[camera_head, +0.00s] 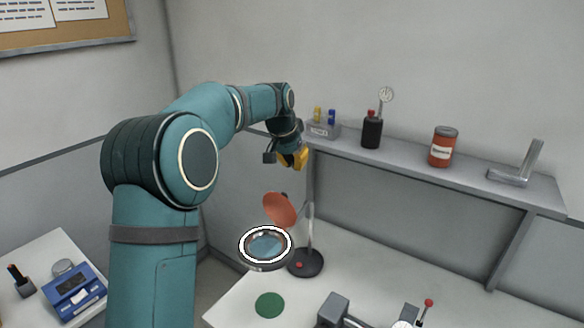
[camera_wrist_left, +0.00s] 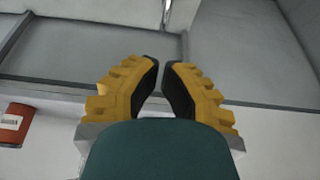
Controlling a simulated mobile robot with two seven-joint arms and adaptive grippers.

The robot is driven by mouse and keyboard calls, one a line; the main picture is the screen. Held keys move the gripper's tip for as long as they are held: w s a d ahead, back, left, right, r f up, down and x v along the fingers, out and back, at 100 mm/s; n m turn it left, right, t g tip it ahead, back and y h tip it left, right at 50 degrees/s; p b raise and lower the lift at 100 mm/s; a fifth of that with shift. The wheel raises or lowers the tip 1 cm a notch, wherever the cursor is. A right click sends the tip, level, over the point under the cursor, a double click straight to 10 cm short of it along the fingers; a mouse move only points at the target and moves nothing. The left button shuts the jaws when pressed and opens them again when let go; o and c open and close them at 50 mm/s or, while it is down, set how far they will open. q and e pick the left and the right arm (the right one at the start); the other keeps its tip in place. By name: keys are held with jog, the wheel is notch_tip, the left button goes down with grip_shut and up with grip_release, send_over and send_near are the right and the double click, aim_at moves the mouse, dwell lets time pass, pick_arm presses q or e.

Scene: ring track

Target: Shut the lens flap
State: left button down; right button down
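The lens flap (camera_head: 281,210) is a round orange-red disc in the head view. It stands raised at the far edge of the magnifier lens (camera_head: 266,246), a bluish glass in a bright white ring. The lens is uncovered. Its stand (camera_head: 306,262) has a round dark base on the table. My left gripper (camera_head: 297,160) is above and beyond the flap, apart from it, near the shelf's left end. In the left wrist view its yellow fingers (camera_wrist_left: 161,66) nearly meet at the tips, with nothing seen between them. My right gripper does not show.
The shelf (camera_head: 470,182) holds a small grey holder (camera_head: 321,130), a dark bottle (camera_head: 372,132), an orange can (camera_head: 443,147) and a metal bracket (camera_head: 518,165). A green disc (camera_head: 269,305) lies on the white table (camera_head: 385,272). A blue device (camera_head: 77,291) sits on a side table.

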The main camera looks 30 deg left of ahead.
aim_at(282, 208)
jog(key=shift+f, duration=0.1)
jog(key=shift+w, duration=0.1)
pick_arm(q)
notch_tip(282, 208, down, 8)
jog(key=shift+s, duration=0.35)
jog(key=shift+a+f, duration=0.1)
jog(key=shift+a, duration=0.05)
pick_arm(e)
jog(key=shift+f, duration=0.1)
